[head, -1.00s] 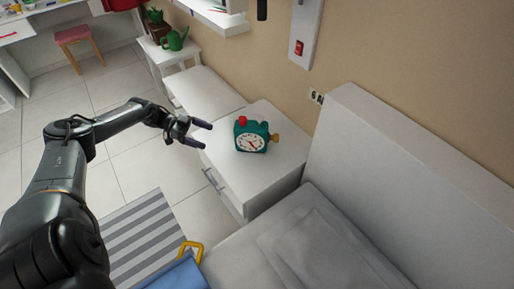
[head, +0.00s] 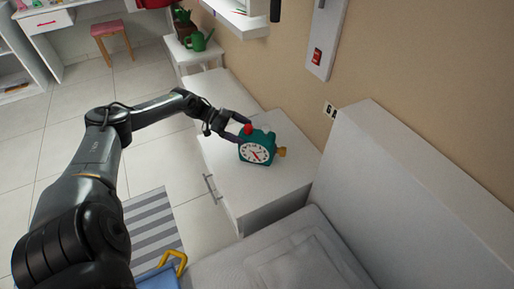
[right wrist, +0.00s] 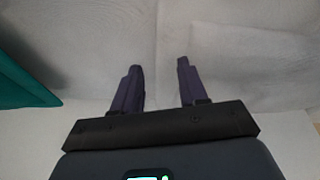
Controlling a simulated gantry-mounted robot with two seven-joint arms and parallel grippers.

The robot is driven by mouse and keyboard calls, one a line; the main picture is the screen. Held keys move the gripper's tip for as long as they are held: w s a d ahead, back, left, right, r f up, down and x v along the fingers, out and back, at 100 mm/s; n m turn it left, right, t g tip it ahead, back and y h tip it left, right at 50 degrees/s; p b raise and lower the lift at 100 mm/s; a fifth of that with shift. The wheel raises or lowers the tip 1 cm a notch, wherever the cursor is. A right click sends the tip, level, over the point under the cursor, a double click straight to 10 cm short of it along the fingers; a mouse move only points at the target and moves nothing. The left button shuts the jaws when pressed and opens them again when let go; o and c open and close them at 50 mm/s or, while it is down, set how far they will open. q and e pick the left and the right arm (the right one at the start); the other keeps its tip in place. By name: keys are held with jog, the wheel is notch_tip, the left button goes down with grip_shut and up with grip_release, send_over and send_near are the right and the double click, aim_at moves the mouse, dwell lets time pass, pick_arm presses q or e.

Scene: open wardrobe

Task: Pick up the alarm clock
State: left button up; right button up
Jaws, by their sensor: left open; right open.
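The alarm clock (head: 257,149) is teal with a white face, a red top button and a yellow knob on its right side. It stands upright on the white nightstand (head: 228,181).
The beige wall and white headboard (head: 400,190) bound the nightstand at the right. A plant stand (head: 190,55) with a green watering can (head: 197,40) is behind. A teal thing (right wrist: 22,88) edges the right wrist view at left; I cannot tell what it is.

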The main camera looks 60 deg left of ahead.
aim_at(251, 137)
pick_arm(q)
jog(key=x, duration=0.2)
jog(key=b+x, duration=0.1)
jog(key=x, duration=0.1)
jog(key=shift+s+d+f, duration=0.25)
jog(key=shift+d+f, duration=0.05)
jog(key=shift+w+d, duration=0.2)
jog(key=shift+w, duration=0.05)
jog(key=c, duration=1.8)
jog(key=shift+r, duration=0.1)
grip_shut()
